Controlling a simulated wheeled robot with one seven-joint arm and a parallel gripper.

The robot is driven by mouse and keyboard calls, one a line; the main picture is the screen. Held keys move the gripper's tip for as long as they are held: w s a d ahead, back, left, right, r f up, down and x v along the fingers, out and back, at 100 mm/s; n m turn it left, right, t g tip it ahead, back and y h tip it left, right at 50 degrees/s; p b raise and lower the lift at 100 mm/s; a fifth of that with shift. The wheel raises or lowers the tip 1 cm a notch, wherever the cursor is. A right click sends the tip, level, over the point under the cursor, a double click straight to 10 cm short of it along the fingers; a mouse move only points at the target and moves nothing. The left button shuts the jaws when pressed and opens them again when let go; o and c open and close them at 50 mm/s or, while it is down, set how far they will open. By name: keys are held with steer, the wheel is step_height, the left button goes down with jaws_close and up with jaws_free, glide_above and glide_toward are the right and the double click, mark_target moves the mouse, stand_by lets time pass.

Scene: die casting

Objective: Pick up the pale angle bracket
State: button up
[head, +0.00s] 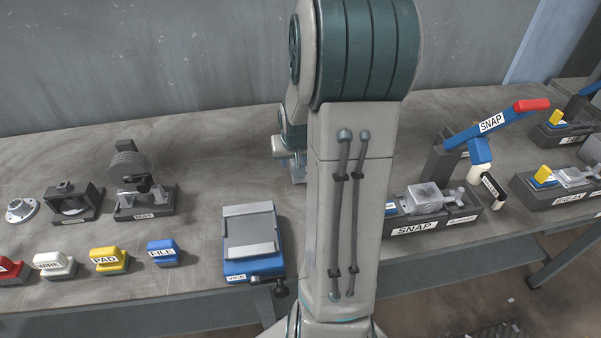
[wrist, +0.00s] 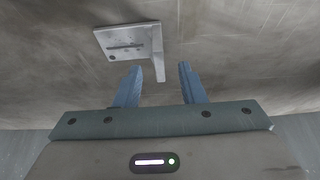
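The pale angle bracket (wrist: 126,43) lies on the grey bench top in the wrist view, just beyond my fingertips and a little left of centre. It has a flat plate with a slot and holes, and an upright flange on its right side. The bracket appears ahead of the fingers, nearest the left one; I cannot tell the exact height gap.
In the head view, a blue vice (head: 250,243) stands left of my arm. A SNAP fixture (head: 432,212) with a lever stands to the right. Labelled blocks, including a blue FILE block (head: 163,252), line the bench's front left. The bench around the bracket looks clear in the wrist view.

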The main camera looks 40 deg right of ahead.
mark_target(293, 164)
steer(key=shift+x, duration=2.8)
steer(key=shift+w+r, duration=0.1)
jaws_close()
